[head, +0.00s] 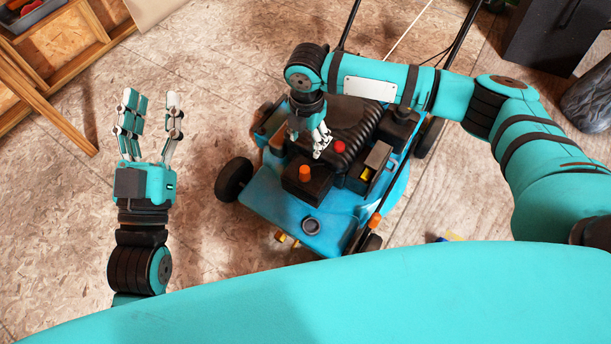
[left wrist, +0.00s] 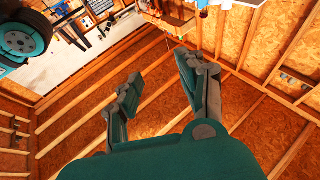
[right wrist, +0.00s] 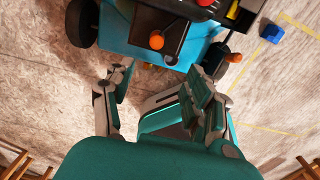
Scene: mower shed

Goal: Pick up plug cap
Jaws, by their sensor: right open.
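The teal lawn mower (head: 262,202) stands on the floor. A round orange cap (head: 305,173) sits on its black box, and a red cap (head: 339,147) is on the engine. I cannot tell which part is the plug cap. The orange cap also shows in the right wrist view (right wrist: 156,40). My right gripper (head: 321,145) hangs over the engine near the red cap. Its fingers (right wrist: 157,88) are apart in the right wrist view, with nothing between them. My left gripper (head: 151,100) is open and empty over bare floor, left of the mower.
A wooden frame (head: 60,60) with a bin of tools stands at the upper left. A dark box (head: 545,35) is at the upper right. A blue block (right wrist: 271,33) lies on the floor beside the mower. The floor between the left gripper and the mower is clear.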

